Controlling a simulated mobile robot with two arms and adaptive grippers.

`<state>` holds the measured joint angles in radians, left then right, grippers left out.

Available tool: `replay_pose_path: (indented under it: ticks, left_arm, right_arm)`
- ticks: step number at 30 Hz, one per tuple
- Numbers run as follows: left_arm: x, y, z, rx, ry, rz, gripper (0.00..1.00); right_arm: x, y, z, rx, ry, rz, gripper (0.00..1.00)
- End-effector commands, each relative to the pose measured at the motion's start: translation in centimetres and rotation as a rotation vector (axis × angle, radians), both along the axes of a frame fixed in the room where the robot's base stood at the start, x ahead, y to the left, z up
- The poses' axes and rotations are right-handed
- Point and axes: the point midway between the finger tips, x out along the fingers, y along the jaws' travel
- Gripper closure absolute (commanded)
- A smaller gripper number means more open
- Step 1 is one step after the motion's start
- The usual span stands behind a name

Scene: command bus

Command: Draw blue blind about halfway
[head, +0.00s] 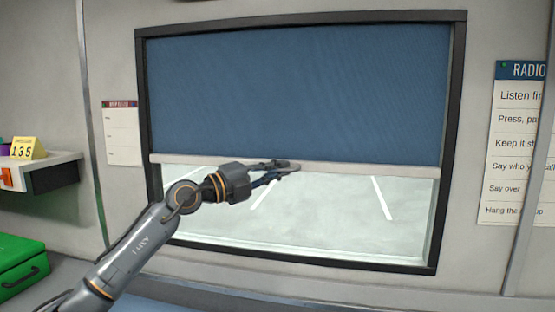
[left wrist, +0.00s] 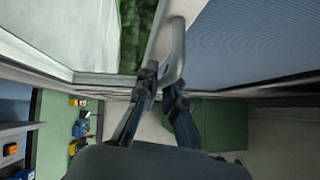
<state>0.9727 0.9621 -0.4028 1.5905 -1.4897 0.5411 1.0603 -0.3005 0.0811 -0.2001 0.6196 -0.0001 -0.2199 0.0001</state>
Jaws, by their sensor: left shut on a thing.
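The blue blind (head: 300,90) hangs in the dark-framed window and covers roughly its upper half or a little more. Its pale bottom bar (head: 385,170) runs across the window, with the glass bare below it. My left gripper (head: 285,168) is at the middle of this bar, its fingers closed there. In the left wrist view, my left gripper (left wrist: 162,92) is shut on a pale handle (left wrist: 178,50) on the bar, and the blue blind (left wrist: 250,40) lies to the right of it. My right gripper is not in view.
A dark window frame (head: 455,100) surrounds the blind. A radio notice (head: 515,150) hangs on the right wall and a smaller paper (head: 122,130) on the left. A shelf (head: 50,165) with a yellow number card (head: 27,148) and a green case (head: 20,265) stand at left.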

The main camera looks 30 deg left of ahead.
Motion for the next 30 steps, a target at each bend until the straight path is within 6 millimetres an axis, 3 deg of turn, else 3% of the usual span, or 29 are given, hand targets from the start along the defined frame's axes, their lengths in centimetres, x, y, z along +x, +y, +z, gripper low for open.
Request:
replay_pose_path:
  ticks: [3,15,16,19,30]
  left_arm:
    - [0.0,-0.04,-1.0,0.0,0.002,-0.001,1.0]
    - [0.0,-0.03,-1.09,0.001,0.001,-0.001,1.0]
    - [0.0,-0.02,-1.09,0.001,0.001,-0.001,0.88]
    - [0.0,-0.02,-1.07,0.0,0.001,0.0,0.68]
    - [-0.3,0.27,-1.13,0.001,0.0,0.002,0.68]
  right_arm:
    - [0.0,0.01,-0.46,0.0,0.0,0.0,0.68]
    - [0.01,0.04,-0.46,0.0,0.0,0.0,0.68]
    - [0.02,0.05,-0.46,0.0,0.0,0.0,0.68]
    - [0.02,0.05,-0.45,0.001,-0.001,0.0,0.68]
    - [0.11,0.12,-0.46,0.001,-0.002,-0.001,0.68]
